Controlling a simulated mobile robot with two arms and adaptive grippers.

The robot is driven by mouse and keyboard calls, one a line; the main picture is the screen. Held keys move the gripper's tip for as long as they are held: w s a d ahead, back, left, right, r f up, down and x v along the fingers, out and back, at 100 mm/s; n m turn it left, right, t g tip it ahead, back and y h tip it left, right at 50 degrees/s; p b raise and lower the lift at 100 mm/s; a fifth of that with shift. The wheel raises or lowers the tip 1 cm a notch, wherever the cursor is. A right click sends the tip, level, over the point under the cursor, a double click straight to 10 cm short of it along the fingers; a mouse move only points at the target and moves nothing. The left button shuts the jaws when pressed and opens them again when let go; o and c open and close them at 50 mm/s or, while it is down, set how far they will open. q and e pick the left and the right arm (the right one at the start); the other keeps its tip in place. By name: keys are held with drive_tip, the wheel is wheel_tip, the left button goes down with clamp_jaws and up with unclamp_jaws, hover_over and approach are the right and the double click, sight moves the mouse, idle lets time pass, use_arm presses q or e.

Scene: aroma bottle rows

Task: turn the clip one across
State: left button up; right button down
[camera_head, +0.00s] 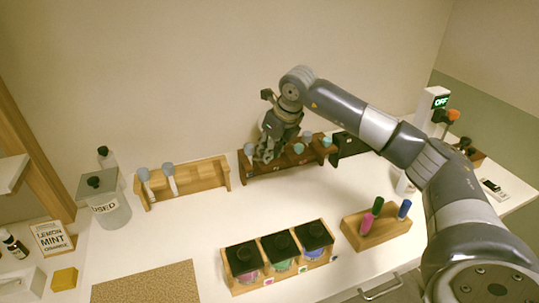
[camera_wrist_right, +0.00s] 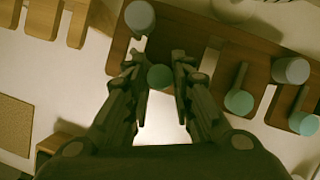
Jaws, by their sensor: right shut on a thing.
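My right gripper (camera_head: 266,155) reaches down over the left part of the dark brown rack (camera_head: 259,174) at the back wall. In the right wrist view its fingers (camera_wrist_right: 156,72) close around a teal round-topped piece (camera_wrist_right: 159,77). The fingers hide most of the piece, and I cannot tell how far it sits in the rack. Other grey-blue and teal tops stand along this rack, such as a teal one (camera_wrist_right: 240,102) and a grey-blue one (camera_wrist_right: 291,70). I cannot make out which thing is the clip. My left gripper is not in view.
A light wooden rack (camera_head: 209,174) with two capped tubes stands left of the dark rack. A wooden holder (camera_head: 289,277) with three dark-lidded jars stands in front. A block (camera_head: 385,234) holds pink, green and blue pieces. The white table between them is clear.

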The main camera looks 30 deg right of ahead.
drive_tip(key=n+y, duration=0.1)
drive_tip(key=n, duration=0.3)
drive_tip(key=shift+w+d+n+g+y, duration=0.1)
drive_tip(key=shift+d+n+g+y, duration=0.05)
drive_tip(key=shift+n+g+y, duration=0.2)
idle(0.4)
drive_tip(key=c, duration=1.4)
unclamp_jaws()
drive_tip(key=shift+o, duration=0.2)
drive_tip(key=v, duration=1.2)
drive_tip(key=shift+d, duration=0.1)
